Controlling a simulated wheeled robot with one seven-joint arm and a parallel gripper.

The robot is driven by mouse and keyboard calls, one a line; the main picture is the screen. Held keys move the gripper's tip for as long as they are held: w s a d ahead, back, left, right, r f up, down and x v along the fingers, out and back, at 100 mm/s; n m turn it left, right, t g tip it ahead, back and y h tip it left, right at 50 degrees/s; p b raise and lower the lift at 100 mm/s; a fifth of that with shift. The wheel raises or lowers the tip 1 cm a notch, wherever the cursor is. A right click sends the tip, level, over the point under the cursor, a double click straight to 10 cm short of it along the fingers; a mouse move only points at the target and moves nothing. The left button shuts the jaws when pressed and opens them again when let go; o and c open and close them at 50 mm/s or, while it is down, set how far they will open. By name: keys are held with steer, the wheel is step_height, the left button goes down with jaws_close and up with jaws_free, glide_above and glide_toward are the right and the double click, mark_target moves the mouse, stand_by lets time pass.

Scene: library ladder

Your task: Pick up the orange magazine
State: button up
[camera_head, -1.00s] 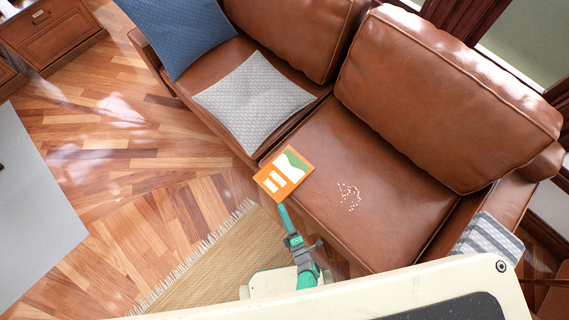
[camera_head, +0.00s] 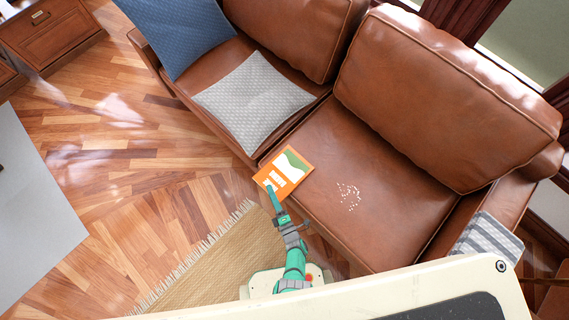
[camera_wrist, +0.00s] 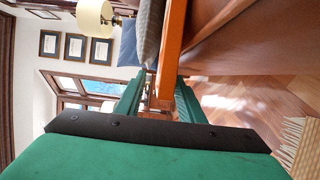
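The orange magazine (camera_head: 287,168), with a white and green cover, lies on the front edge of the brown leather sofa seat and sticks out past it. In the wrist view, the magazine (camera_wrist: 171,45) shows edge-on. My gripper (camera_head: 270,189) is at the magazine's overhanging corner, with a green finger over its cover. In the wrist view, my gripper (camera_wrist: 161,82) has its two green fingers apart, with the magazine's edge between them. I cannot tell whether either finger touches it.
The brown sofa (camera_head: 385,195) holds a grey cushion (camera_head: 253,103), a blue cushion (camera_head: 178,30), white crumbs (camera_head: 349,196) and a striped cloth (camera_head: 487,240). A woven rug (camera_head: 205,270) lies below. A grey tabletop (camera_head: 35,205) is at left; the wooden floor between is clear.

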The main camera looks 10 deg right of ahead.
steer(key=shift+x, duration=1.15)
steer(key=shift+c, duration=0.7)
jaws_close()
steer(key=shift+d+r, duration=0.1)
steer(key=shift+r, duration=0.15)
